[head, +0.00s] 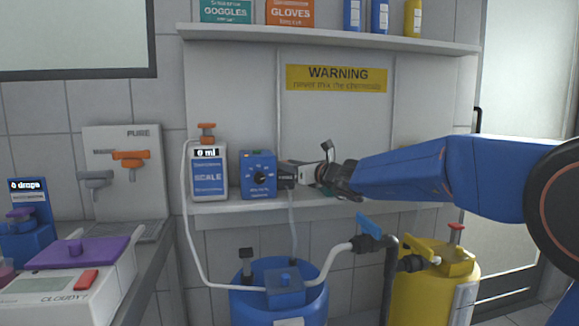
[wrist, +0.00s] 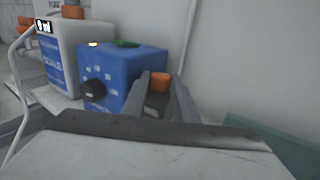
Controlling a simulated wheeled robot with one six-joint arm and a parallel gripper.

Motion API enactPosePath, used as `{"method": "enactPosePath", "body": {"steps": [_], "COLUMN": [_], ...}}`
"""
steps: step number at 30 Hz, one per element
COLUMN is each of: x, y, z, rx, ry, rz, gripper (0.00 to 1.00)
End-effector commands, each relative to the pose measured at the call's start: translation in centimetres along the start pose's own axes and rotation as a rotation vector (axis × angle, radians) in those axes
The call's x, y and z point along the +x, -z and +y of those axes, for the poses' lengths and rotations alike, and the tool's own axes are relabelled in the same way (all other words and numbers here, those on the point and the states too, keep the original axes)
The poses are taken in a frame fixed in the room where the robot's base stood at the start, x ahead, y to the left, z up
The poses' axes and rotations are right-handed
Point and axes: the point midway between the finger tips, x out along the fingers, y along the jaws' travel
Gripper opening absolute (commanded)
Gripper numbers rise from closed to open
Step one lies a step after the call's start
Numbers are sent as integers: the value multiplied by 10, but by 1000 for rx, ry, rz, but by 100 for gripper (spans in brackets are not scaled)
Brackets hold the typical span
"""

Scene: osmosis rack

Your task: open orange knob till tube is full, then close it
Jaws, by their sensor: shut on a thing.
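My gripper (head: 287,176) is at the right side of the blue dial box (head: 258,175) on the shelf. In the wrist view its two fingers (wrist: 164,97) are closed on a small dark piece with an orange knob (wrist: 160,82) on top, beside the blue box (wrist: 125,68). In the head view this knob is hidden by the gripper. Another orange knob (head: 207,130) sits on top of the white scale container (head: 209,174), whose display reads 0 ml. A pale tube (head: 292,225) runs down from near the gripper to the blue barrel (head: 250,306); its fill cannot be told.
The PURE wall panel (head: 148,190) with an orange tap (head: 131,158) is at left. A bench machine with a purple lid (head: 95,250) stands below it. A yellow barrel (head: 425,285) and a blue-handled valve (head: 368,227) are under the shelf (head: 330,210). A higher shelf (head: 340,38) runs above.

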Motion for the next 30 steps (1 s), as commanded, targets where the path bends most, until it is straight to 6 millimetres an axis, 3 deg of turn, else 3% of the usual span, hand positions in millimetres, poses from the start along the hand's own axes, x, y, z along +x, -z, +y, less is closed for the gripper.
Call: {"method": "enactPosePath", "body": {"steps": [18,19,30], "x": [0,0,0], "y": [-1,-1,0], "z": [0,0,1], "rx": [0,0,0], "ry": [33,33,31], "rz": [-1,-1,-1], "gripper": [4,33,34]}}
